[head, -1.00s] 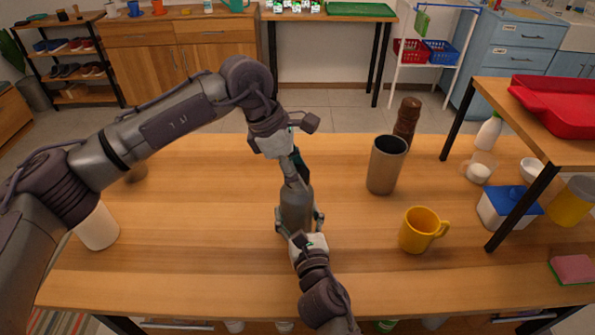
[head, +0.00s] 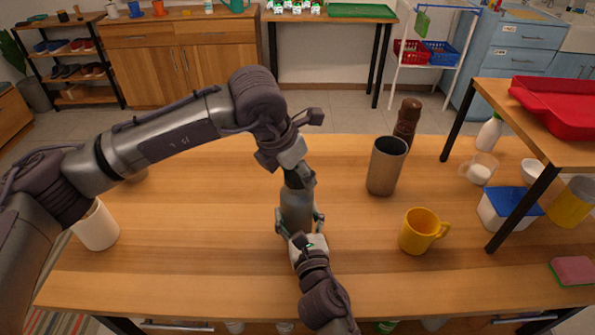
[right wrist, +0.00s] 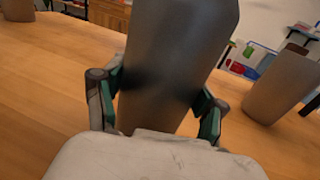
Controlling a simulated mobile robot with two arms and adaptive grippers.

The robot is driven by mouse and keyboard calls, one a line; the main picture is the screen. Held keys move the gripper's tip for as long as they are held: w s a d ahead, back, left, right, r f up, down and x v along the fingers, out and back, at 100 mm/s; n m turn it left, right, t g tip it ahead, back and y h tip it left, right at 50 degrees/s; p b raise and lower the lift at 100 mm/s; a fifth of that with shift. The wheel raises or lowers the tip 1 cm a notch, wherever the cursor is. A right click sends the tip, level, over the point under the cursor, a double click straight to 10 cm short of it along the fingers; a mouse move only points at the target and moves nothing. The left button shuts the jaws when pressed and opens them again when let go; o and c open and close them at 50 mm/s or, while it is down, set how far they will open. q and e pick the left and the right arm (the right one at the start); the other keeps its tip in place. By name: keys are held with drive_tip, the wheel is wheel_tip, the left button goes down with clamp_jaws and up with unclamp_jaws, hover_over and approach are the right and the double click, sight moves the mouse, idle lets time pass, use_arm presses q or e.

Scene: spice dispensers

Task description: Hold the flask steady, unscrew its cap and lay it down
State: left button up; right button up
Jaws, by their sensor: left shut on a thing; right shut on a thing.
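The grey flask (head: 297,207) stands upright on the wooden table in the middle of the head view. My right gripper (head: 299,229) is shut around its lower body from the near side. In the right wrist view the flask (right wrist: 170,70) fills the space between the two fingers of my right gripper (right wrist: 157,100). My left gripper (head: 299,178) points down at the flask's top from above and is shut at the cap. The cap is hidden by the left gripper, so I cannot tell how far it is turned.
A steel tumbler (head: 386,166) and a yellow mug (head: 420,231) stand right of the flask, with a brown pepper mill (head: 407,122) behind. A white cup (head: 97,227) stands at the left. A raised shelf (head: 548,139) is at the right. Table between white cup and flask is clear.

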use_arm(q)
drive_tip(key=n+y, duration=0.1)
drive_tip(key=n, duration=0.1)
drive_tip(key=n+t, duration=0.1)
drive_tip(key=n, duration=0.2)
drive_tip(key=shift+y, duration=0.4)
drive_tip(key=n, duration=0.2)
drive_tip(key=n+y, duration=0.1)
drive_tip(key=n, duration=0.1)
drive_tip(key=shift+a+y, duration=0.1)
drive_tip(key=shift+y, duration=0.2)
drive_tip(key=shift+n+y, duration=0.4)
drive_tip(key=shift+n, duration=0.8)
drive_tip(key=n+y, duration=0.1)
drive_tip(key=n, duration=0.2)
drive_tip(key=shift+n, duration=0.4)
drive_tip(key=n+g+y, duration=0.1)
drive_tip(key=n, duration=0.2)
drive_tip(key=shift+a, duration=0.1)
